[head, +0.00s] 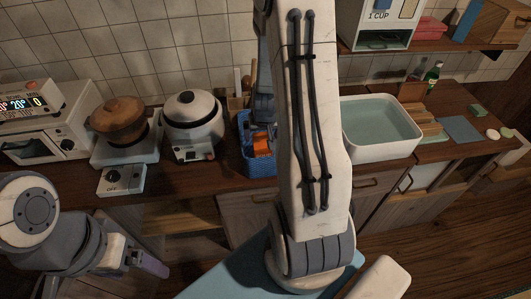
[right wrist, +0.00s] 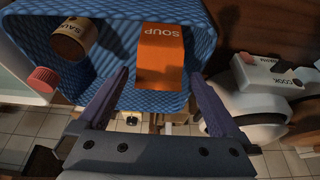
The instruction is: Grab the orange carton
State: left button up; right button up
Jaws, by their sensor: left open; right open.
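The orange carton (right wrist: 162,55), marked SOUP, is inside the blue basket (right wrist: 225,30) in the right wrist view. A bit of orange (head: 262,146) shows in the basket (head: 258,163) in the head view. My right gripper (right wrist: 161,74) is open, with one fingertip on each side of the carton's near end in the picture; I cannot tell whether they touch it. In the head view my right arm hides much of the basket area. My left gripper (head: 150,264) is low at the left, in front of the counter, apart from the basket.
A can (right wrist: 75,38) is also in the basket, left of the carton. A red cap (right wrist: 43,80) shows near the basket's left wall. The white cooker (head: 193,125) stands left of the basket, the white sink tub (head: 382,148) right. A pot (head: 118,119) stands further left.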

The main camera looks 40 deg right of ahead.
jog(key=shift+p+x, duration=0.3)
jog(key=shift+x, duration=2.65)
jog(key=shift+w+d+r, duration=0.15)
jog(key=shift+w+d, duration=0.05)
grip_shut()
